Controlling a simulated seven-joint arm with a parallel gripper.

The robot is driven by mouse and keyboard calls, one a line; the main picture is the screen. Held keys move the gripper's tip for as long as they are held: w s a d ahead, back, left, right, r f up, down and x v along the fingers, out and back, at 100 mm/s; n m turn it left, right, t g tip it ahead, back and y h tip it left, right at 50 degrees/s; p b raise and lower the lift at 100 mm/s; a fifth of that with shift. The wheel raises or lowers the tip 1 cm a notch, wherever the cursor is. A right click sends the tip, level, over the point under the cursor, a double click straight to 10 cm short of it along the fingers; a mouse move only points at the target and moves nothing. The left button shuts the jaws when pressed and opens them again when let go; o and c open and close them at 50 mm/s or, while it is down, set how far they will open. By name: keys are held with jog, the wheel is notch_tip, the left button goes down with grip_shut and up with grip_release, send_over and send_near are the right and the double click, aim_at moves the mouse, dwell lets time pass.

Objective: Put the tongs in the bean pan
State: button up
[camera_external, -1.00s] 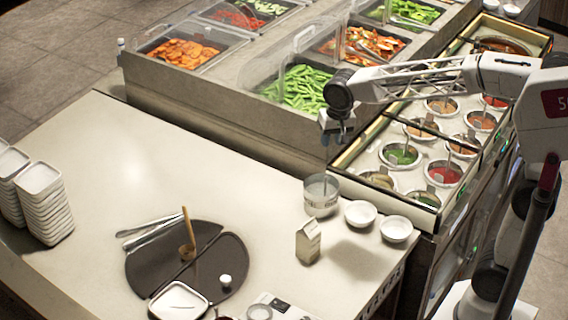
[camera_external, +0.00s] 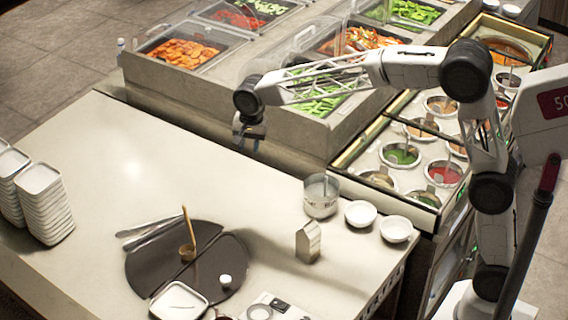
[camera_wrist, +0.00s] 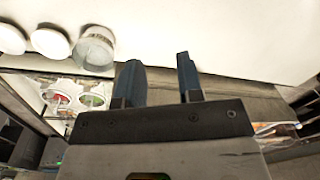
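The silver tongs (camera_external: 150,231) lie on the counter at the left edge of the dark round board, in the external view. The pan of green beans (camera_external: 318,104) is in the raised food bar at the back, partly hidden behind my arm and its clear cover. My gripper (camera_external: 247,143) hangs above the counter near the food bar's front wall, away from the tongs. In the wrist view its two blue fingers (camera_wrist: 160,80) stand apart with nothing between them. The tongs do not show in the wrist view.
A dark round board (camera_external: 215,262) holds a wooden-handled ladle (camera_external: 188,240) and a small white cup. Stacked white dishes (camera_external: 42,205) stand at left. The counter's middle is clear.

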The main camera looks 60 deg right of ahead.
jog(key=w+a+f+m, duration=0.4)
jog(key=w+a+f, duration=0.6)
jog(key=w, duration=0.4)
jog(key=m+g, duration=0.1)
jog(key=m, duration=0.3)
send_over(152, 231)
jog(key=d, duration=0.2)
notch_tip(152, 231, down, 14)
jog(key=shift+s+a, duration=0.2)
jog(key=shift+s, duration=0.2)
jog(key=shift+f, duration=1.2)
jog(key=shift+w+d+f, duration=0.1)
jog(key=shift+f, duration=1.2)
jog(key=shift+w+f, duration=0.1)
jog(key=shift+f, duration=1.2)
